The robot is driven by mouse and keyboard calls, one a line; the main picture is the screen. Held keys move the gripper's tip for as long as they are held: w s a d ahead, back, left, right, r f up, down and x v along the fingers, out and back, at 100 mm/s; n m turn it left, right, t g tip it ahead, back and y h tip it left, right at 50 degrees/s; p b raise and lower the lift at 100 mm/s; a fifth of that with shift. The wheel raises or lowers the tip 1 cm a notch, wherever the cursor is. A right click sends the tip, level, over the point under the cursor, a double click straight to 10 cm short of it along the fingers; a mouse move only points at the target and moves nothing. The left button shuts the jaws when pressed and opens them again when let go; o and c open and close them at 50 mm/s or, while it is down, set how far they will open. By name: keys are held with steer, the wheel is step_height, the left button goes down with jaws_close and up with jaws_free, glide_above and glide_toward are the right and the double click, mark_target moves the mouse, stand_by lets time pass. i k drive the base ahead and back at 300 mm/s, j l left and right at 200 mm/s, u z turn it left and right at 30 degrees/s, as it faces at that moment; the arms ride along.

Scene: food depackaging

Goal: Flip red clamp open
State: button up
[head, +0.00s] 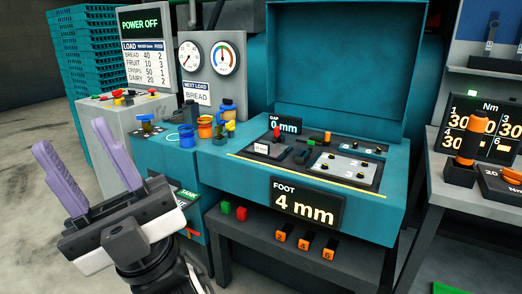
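My gripper (70,137) is at the left of the head view. Its two purple fingers are spread apart with nothing between them. The teal machine (222,160) stands to its right with its large lid (335,60) raised. On the machine's deck, a small upright red part (276,132) stands on the left dark plate (262,150). Which of these is the red clamp is too small to tell. My gripper is well apart from all of them.
Blue and orange jars (205,127) stand left of the deck. A display (306,203) reads "FOOT 4 mm" on the front, above a shelf with orange-marked blocks (305,240). A bench with an orange-handled tool (472,138) is at right. A panel (146,50) reads "POWER OFF".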

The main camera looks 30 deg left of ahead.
mark_target(276, 135)
steer(key=i+j+z, duration=0.25)
steer(key=z, duration=0.25)
steer(key=i+j+z, duration=0.7)
steer(key=j+z, duration=0.15)
steer(key=z, duration=0.15)
